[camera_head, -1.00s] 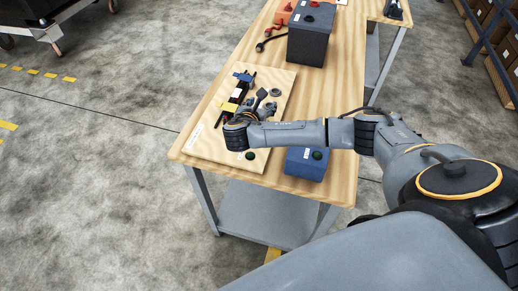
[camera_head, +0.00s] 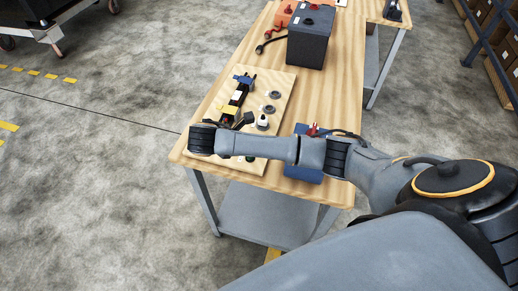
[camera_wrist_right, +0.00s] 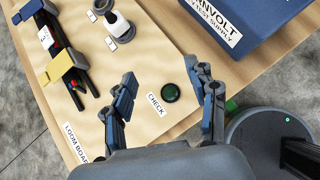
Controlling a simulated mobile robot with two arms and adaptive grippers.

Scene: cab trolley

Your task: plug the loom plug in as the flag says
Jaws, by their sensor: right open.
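The pale wooden loom board (camera_head: 283,85) lies on the bench; its lower part shows in the wrist view (camera_wrist_right: 150,125). The dark loom (camera_head: 238,95) runs along it through blue and yellow holders (camera_wrist_right: 62,62). A small white flag (camera_wrist_right: 45,37) is on the loom; I cannot read its mark surely. A white-bodied plug (camera_wrist_right: 118,27) stands at a round grey socket, also visible in the head view (camera_head: 262,120); how deep it sits I cannot tell. My right gripper (camera_wrist_right: 166,93) is open and empty, with the dark green CHECK button (camera_wrist_right: 172,93) between its fingers in the picture. My left gripper is not in view.
Other round sockets (camera_head: 268,109) line the board beside the loom. A blue test supply box (camera_wrist_right: 225,22) stands right of the board. A dark box (camera_head: 308,45) and red-ended cables stand farther back. The bench's near edge is close to my right gripper.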

